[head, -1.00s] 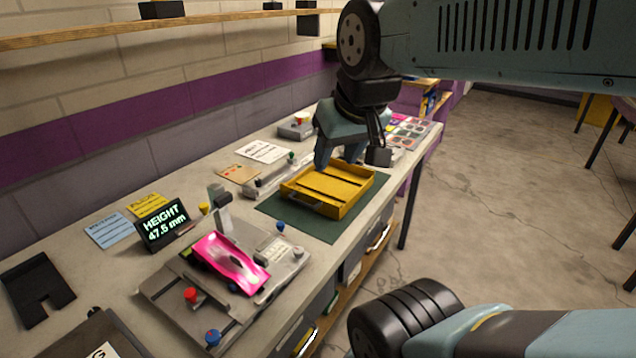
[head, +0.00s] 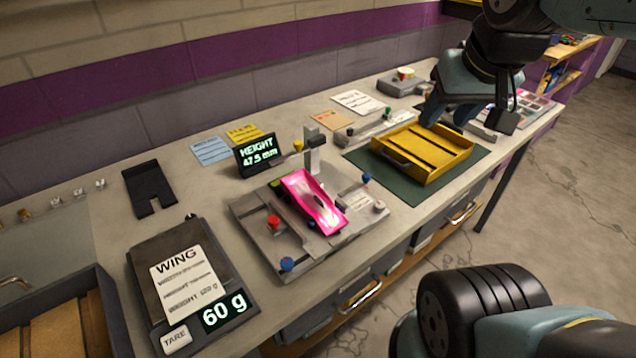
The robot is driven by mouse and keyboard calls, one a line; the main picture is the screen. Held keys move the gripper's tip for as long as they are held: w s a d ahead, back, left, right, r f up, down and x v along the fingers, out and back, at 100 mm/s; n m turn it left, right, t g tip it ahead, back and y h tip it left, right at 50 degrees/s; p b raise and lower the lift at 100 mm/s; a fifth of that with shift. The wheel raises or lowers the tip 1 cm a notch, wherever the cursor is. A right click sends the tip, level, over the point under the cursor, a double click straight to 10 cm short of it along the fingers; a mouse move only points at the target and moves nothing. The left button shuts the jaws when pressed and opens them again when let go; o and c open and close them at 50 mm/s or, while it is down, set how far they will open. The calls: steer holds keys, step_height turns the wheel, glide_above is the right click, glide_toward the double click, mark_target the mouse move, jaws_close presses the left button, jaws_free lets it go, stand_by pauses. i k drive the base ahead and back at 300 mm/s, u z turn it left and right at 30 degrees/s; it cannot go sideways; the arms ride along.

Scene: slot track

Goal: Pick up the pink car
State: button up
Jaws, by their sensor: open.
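The pink car (head: 314,203) sits on a grey measuring fixture (head: 262,252) in the middle of the bench, beneath or beside a small grey post. My gripper (head: 452,118) is open and hangs above the far end of a yellow tray (head: 455,165), right of and behind the car. It is well apart from the car and nothing shows between its fingers. The fingertips are partly hard to make out against the tray.
A display reading 47.5 mm (head: 258,155) stands behind the fixture. A scale reading 60 g (head: 222,310) is at the front left, near a black notched plate (head: 149,188). Coloured knobs stick up around the car. The yellow tray lies on a green mat (head: 392,185).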

mark_target(304, 192)
steer(key=z, duration=1.3)
steer(key=k, duration=1.25)
steer(key=u, duration=0.65)
